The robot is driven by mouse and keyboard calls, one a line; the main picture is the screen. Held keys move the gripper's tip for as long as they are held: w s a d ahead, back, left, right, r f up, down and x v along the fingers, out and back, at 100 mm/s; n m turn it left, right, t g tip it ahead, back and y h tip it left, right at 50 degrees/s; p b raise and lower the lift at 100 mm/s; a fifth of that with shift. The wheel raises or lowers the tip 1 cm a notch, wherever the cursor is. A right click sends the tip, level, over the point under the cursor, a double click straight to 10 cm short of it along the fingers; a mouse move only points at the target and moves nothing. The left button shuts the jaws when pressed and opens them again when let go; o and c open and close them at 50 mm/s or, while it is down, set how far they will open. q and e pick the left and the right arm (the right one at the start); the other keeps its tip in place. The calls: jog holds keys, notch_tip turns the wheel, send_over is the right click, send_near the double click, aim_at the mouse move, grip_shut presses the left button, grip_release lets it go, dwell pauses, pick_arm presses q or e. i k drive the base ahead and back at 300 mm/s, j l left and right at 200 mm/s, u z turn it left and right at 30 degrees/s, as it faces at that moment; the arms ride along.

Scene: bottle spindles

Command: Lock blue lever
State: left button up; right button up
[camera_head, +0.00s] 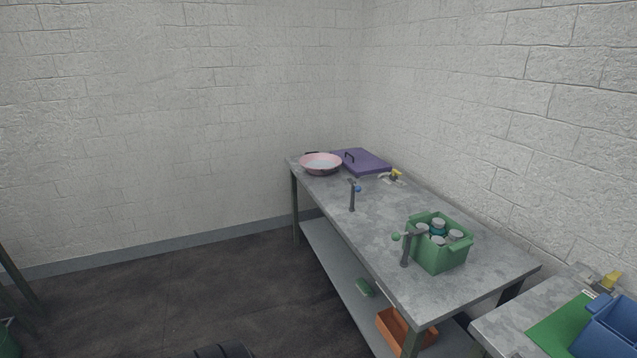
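The blue lever (358,188) is a small blue knob at the top of a dark upright spindle (352,200). The spindle stands near the front edge of the grey metal table (375,225), about midway along it. A similar spindle (405,250) with a green knob (396,237) stands nearer, also at the front edge. The blue lever is too small to tell its exact position. Neither of my grippers shows in the head view.
A green crate (443,262) of several bottles stands behind the green-knobbed spindle. A pink pan (320,163) and a purple box (362,160) sit at the far end. An orange bin (393,330) is on the lower shelf. The floor (180,290) left of the table is open.

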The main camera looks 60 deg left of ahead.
aim_at(357, 188)
jog(key=u, duration=1.6)
jog(key=i+j+u, duration=0.1)
jog(key=i+j, duration=0.15)
jog(key=i, duration=0.2)
jog(key=i+j+u, duration=0.15)
jog(key=i, duration=0.25)
jog(key=i+j+u, duration=0.1)
jog(key=i+j, duration=0.15)
jog(key=i, duration=0.2)
jog(key=i+j+u, duration=0.15)
jog(key=i, duration=0.3)
